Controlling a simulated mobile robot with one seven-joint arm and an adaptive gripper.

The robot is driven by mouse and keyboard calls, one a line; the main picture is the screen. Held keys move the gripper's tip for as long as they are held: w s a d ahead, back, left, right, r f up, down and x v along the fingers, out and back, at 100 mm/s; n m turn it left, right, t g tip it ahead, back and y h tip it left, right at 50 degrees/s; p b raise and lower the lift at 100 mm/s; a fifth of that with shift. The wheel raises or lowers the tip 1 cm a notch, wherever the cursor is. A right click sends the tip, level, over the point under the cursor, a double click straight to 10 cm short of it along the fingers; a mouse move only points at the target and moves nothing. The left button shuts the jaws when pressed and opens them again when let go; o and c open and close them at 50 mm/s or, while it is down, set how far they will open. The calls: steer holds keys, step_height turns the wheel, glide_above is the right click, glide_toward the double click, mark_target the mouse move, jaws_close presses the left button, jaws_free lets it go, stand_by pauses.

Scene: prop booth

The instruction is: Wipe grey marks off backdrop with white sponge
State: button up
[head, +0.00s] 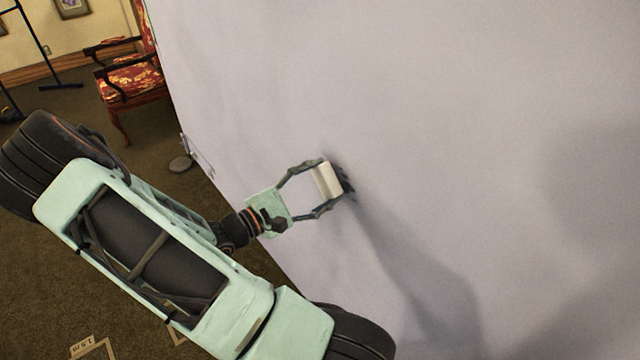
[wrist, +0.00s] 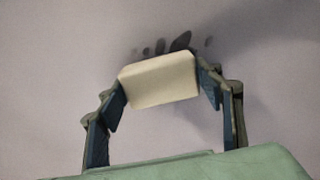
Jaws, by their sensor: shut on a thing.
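The white sponge (head: 327,181) is a cream block held between the two fingers of my gripper (head: 323,187). It also shows in the wrist view (wrist: 160,80), where my gripper (wrist: 162,84) is shut on its two ends. The sponge is at or very close to the pale backdrop (head: 480,130); I cannot tell whether it touches. Several dark grey marks (wrist: 181,41) show on the backdrop just beyond the sponge's upper edge in the wrist view. In the head view, dark marks (head: 346,184) show at the sponge's right side. The sponge hides part of the backdrop.
A red patterned armchair (head: 130,80) stands on the brown carpet at the upper left. A small round-based stand (head: 180,164) is near the backdrop's left edge. My arm's shadow falls on the lower backdrop. The rest of the backdrop surface is free of objects.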

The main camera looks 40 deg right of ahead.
mark_target(358, 191)
steer(key=shift+s+d, duration=0.1)
steer(key=shift+d, duration=0.65)
steer(key=shift+s, duration=0.1)
steer(key=shift+s+a, duration=0.15)
steer(key=shift+s, duration=0.7)
steer(key=shift+s+a, duration=0.15)
steer(key=shift+s, duration=2.5)
steer(key=shift+w, duration=0.1)
